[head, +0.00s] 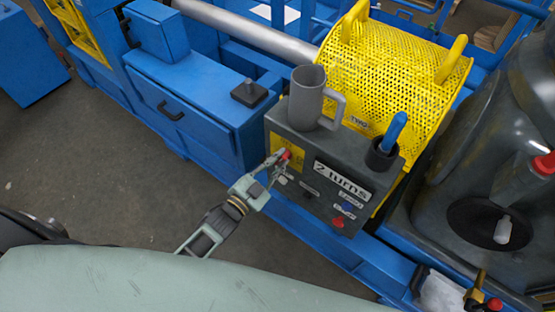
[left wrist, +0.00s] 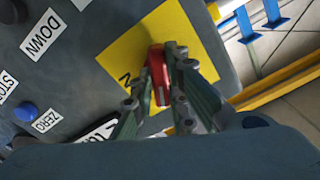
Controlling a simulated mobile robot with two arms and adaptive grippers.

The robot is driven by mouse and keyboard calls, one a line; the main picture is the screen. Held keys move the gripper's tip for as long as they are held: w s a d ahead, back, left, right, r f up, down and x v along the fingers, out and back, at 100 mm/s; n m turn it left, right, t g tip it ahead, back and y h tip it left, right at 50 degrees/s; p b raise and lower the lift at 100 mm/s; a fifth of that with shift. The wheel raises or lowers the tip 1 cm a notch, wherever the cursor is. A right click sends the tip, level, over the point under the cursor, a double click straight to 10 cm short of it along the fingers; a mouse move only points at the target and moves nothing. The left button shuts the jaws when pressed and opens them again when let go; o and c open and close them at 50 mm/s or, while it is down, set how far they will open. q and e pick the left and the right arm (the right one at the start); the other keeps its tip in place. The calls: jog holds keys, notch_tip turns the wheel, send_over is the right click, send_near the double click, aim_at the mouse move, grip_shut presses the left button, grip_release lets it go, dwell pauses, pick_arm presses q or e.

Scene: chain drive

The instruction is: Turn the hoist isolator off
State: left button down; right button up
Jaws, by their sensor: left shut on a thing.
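The hoist isolator is a red handle (head: 285,155) on a yellow plate (head: 290,140), at the left of the front face of a dark grey control box (head: 330,206). In the left wrist view the red handle (left wrist: 158,72) stands between my fingers over the yellow plate (left wrist: 125,50). My left gripper (head: 279,165) is shut on the red handle; it also shows in the left wrist view (left wrist: 160,85). The fingers hide part of the handle and of the plate's lettering. My right gripper is not in view.
A grey mug (head: 306,98) and a dark cup with a blue-handled tool (head: 382,152) stand on the box. A "2 turns" label and several buttons are on its face. A yellow perforated guard (head: 390,75) stands behind. Open floor (head: 110,160) lies at left.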

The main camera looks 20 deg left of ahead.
pick_arm(q)
jog(key=n, duration=0.5)
jog(key=shift+n+p, duration=0.3)
jog(key=shift+p, duration=0.05)
jog(key=shift+f, duration=0.1)
jog(key=c, duration=1.7)
grip_release()
jog(key=v, duration=1.2)
